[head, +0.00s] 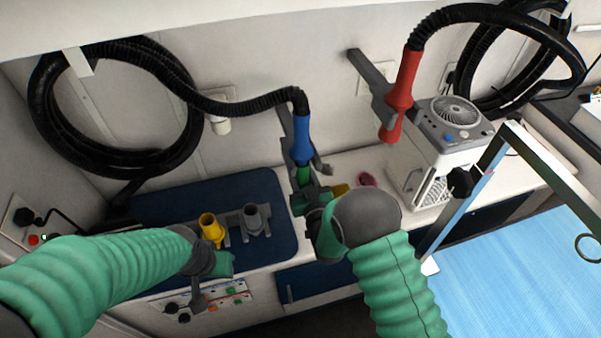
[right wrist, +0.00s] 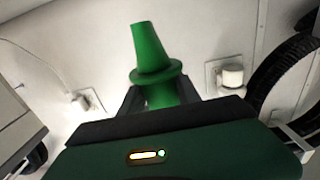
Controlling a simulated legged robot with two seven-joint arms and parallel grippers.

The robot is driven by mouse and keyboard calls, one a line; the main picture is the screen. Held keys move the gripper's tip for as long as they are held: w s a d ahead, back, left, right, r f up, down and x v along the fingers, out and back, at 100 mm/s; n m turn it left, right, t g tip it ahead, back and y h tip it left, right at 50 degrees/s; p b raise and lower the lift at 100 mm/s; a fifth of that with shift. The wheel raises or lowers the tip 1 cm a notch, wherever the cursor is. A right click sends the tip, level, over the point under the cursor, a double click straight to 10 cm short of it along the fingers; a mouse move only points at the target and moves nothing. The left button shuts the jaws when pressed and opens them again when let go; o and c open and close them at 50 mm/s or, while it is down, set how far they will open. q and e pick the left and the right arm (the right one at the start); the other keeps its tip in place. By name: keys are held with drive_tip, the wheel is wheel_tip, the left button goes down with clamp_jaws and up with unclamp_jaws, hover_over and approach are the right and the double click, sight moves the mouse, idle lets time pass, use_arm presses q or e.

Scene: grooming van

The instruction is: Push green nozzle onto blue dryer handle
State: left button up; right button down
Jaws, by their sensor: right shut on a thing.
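The blue dryer handle (head: 301,140) hangs from a black hose at a wall bracket, its lower end pointing down. The green nozzle (head: 304,174) shows just below it, roughly in line. I cannot tell whether they touch or are apart. My right gripper (head: 308,197) is shut on the nozzle and hides part of it. In the right wrist view the nozzle (right wrist: 152,50) stands between the fingers, its flange and narrow end showing; the blue handle is not visible there.
A red dryer handle (head: 402,95) hangs at the right by a white fan box (head: 450,130). A yellow nozzle (head: 211,229) and a grey nozzle (head: 253,219) stand on the blue mat (head: 180,205). A pink item (head: 367,179) lies on the counter. A blue table (head: 510,270) is at right.

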drive_tip(key=c, duration=0.8)
unclamp_jaws()
drive_tip(key=shift+r, duration=0.1)
drive_tip(key=b+v, duration=0.2)
drive_tip(key=v, duration=1.5)
drive_tip(key=d+f+m+g+h, duration=0.2)
drive_tip(key=d+f+g+h, duration=0.2)
drive_tip(key=d+g, duration=0.45)
drive_tip(key=s+d+r+m+g+h, duration=0.1)
drive_tip(key=s+d+g, duration=0.5)
drive_tip(key=s, duration=0.7)
drive_tip(key=shift+s+d+r+m+h, duration=0.3)
drive_tip(key=shift+d+r, duration=0.1)
drive_tip(key=shift+d, duration=0.35)
